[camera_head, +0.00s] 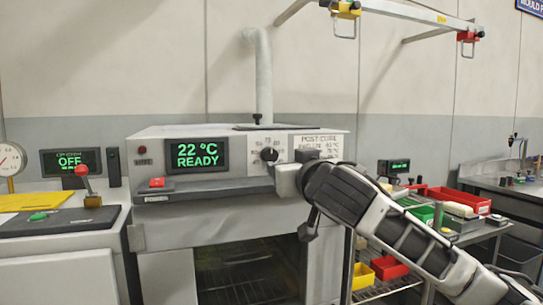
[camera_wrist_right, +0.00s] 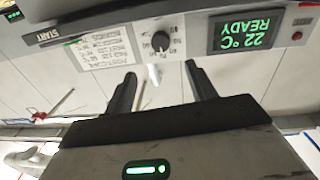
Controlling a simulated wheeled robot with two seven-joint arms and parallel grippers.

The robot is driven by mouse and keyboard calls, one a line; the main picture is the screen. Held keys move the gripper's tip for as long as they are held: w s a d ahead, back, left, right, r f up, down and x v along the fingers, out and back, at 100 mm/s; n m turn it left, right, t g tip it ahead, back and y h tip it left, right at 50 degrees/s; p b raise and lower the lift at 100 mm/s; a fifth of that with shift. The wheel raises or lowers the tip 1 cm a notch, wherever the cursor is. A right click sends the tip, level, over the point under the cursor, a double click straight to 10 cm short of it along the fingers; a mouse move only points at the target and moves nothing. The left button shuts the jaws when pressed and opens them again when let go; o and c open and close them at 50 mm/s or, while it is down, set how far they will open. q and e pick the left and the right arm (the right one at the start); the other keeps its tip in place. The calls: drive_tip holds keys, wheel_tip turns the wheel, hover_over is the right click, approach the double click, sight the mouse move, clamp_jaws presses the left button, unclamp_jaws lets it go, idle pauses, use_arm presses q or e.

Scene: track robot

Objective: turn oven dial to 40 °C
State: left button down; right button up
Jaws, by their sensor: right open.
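The oven dial (camera_head: 270,154) is a round black knob with a white mark, on the oven's front panel right of the display. Numbers ring it, too small to read surely. It also shows upside down in the wrist view (camera_wrist_right: 162,43). The green display (camera_head: 197,154) reads "22 °C READY". My right gripper (camera_wrist_right: 161,73) is open and empty, its two dark fingers pointing toward the dial, with no visible contact. In the head view my right gripper (camera_head: 287,178) is just below and right of the dial, its fingertips partly hidden. My left gripper is not in view.
A printed post-cure label (camera_head: 318,144) is right of the dial. A red-knobbed lever (camera_head: 83,171) stands farther left. Red and yellow bins (camera_head: 389,267) are on a rack behind my right arm.

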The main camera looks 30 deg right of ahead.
sight(271, 157)
drive_tip(key=p+x, duration=0.2)
drive_tip(key=x, duration=0.9)
drive_tip(key=shift+w, duration=0.35)
drive_tip(key=shift+p, duration=0.3)
drive_tip(key=c, duration=1)
